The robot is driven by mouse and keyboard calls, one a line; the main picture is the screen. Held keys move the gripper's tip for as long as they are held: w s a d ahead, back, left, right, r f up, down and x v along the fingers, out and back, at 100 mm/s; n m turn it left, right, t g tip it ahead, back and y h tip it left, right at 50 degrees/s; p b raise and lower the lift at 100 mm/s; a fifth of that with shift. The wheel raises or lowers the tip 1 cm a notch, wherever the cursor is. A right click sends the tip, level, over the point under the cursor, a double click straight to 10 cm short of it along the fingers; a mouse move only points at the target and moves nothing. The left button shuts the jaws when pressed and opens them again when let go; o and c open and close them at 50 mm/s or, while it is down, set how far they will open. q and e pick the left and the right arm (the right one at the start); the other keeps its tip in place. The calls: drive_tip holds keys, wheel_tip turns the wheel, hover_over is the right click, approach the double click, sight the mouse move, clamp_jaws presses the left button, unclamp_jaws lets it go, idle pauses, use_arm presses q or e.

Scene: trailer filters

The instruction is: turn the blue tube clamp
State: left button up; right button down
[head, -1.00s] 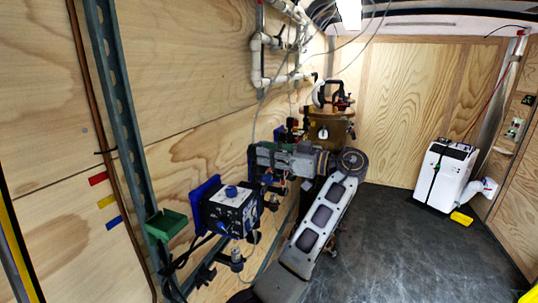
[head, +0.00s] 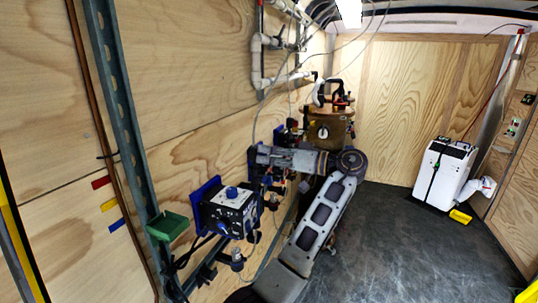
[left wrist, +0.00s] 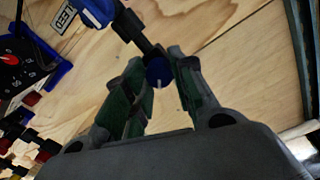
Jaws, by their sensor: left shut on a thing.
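The blue tube clamp shows in the left wrist view as a small round dark-blue knob (left wrist: 159,71) at the end of a black stem by the plywood wall. My left gripper (head: 260,158) reaches left to the wall fittings in the head view. Its two green-padded fingers stand on either side of the knob in the left wrist view (left wrist: 162,82), shut on it. In the head view the gripper hides most of the clamp. My right gripper is in neither view.
A black-and-white instrument box (head: 230,212) with a blue knob is on the wall, below and left of the gripper. A brown cylindrical vessel (head: 328,131) stands behind my arm. White pipes (head: 257,60) run above. A white machine (head: 444,175) stands right, with open floor before it.

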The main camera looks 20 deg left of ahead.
use_arm(q)
drive_tip(key=shift+r, duration=0.15)
drive_tip(key=o, duration=1)
drive_tip(key=shift+r, duration=4.9)
